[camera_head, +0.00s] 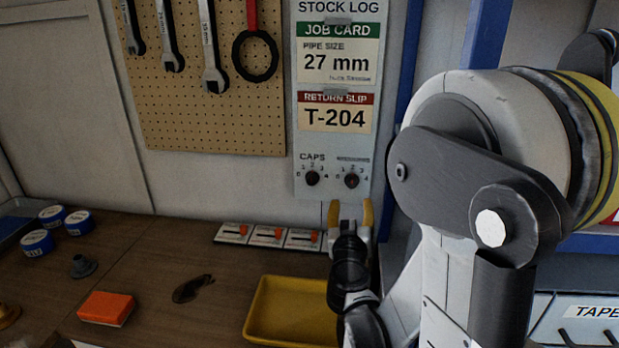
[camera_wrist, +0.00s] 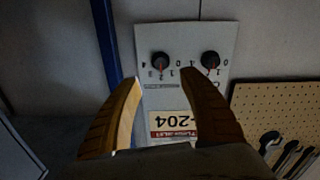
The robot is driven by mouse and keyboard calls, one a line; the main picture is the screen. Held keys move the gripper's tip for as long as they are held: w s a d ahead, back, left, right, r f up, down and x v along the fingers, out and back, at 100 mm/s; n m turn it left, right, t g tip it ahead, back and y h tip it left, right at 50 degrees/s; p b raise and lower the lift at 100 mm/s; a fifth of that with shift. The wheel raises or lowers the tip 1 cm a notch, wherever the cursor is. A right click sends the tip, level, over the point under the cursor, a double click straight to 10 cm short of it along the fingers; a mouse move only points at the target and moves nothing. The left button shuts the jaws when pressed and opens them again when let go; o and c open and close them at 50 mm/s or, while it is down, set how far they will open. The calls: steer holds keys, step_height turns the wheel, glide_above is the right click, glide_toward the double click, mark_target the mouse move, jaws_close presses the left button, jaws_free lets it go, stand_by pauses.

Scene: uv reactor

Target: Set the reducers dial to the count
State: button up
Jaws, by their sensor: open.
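The stock log panel (camera_head: 338,80) on the wall carries two dark dials with red pointer marks. The left dial (camera_head: 312,178) is labelled CAPS. The right dial (camera_head: 351,180) has a label too small to read; by its place it is the reducers dial. The wrist view is upside down, so this dial (camera_wrist: 160,60) shows on the left and the CAPS dial (camera_wrist: 211,59) on the right. Its red mark seems to point near the middle of its scale; the exact number is unclear. My gripper (camera_head: 350,210) is open and empty, just below this dial, apart from it; its fingertips (camera_wrist: 161,78) straddle the dial's line.
A grey flanged piece (camera_head: 83,266), an orange block (camera_head: 107,308) and several blue-white tins (camera_head: 38,242) lie on the bench (camera_head: 150,270). A yellow tray (camera_head: 290,312) and three slider cards (camera_head: 268,236) sit below the panel. Wrenches hang on a pegboard (camera_head: 215,120).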

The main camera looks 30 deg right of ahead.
mark_target(352, 185)
steer(key=b+x, duration=0.2)
steer(key=x, duration=0.9)
steer(key=shift+w+a, duration=0.1)
steer(key=shift+a, duration=0.05)
jaws_close()
